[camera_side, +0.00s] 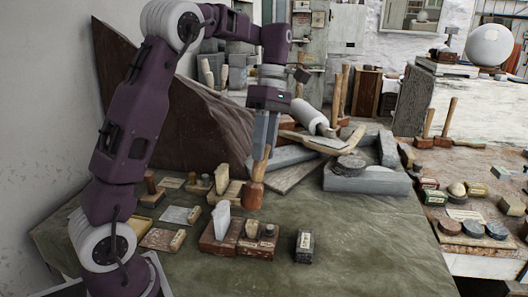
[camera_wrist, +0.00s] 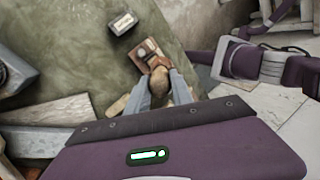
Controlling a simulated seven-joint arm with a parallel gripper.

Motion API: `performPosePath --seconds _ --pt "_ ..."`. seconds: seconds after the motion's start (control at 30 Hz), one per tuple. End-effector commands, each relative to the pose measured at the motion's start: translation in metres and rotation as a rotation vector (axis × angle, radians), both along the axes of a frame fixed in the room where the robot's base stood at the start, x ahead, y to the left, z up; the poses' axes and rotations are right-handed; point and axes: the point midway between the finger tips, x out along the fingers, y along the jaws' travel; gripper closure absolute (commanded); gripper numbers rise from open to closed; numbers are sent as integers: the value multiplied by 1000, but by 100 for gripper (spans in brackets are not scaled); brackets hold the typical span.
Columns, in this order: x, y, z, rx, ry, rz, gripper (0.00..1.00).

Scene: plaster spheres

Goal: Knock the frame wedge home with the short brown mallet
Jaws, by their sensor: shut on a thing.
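My gripper (camera_side: 263,142) points down and is shut on the handle of a short brown mallet (camera_side: 253,194). The mallet's head hangs below the fingers, just behind a reddish-brown block (camera_side: 222,243); I cannot tell whether it touches the cloth. The block holds an upright white wedge-like piece (camera_side: 221,219) and smaller pieces. I cannot tell which piece is the frame wedge. In the wrist view the fingers (camera_wrist: 161,92) close around the mallet (camera_wrist: 158,78), with the block (camera_wrist: 145,52) just beyond, partly hidden by the mallet.
A small dark block (camera_side: 304,246) stands right of the reddish-brown block. Stamps and small plates (camera_side: 175,214) lie to the left. Grey stone slabs (camera_side: 366,182) and boards lie behind. Another table (camera_side: 480,166) with tools is at right. The green cloth's front right (camera_side: 370,255) is clear.

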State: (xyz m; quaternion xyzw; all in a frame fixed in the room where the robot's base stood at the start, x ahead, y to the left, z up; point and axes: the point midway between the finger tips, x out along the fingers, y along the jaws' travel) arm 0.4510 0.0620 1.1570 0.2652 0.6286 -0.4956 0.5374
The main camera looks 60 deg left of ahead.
Motion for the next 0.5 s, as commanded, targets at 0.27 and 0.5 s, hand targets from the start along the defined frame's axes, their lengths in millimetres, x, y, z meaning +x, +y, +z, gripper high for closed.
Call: performPosePath --seconds 0.27,0.5 --pt "0 0 0 0 0 0 100" --pt "0 0 -8 -1 2 0 100"
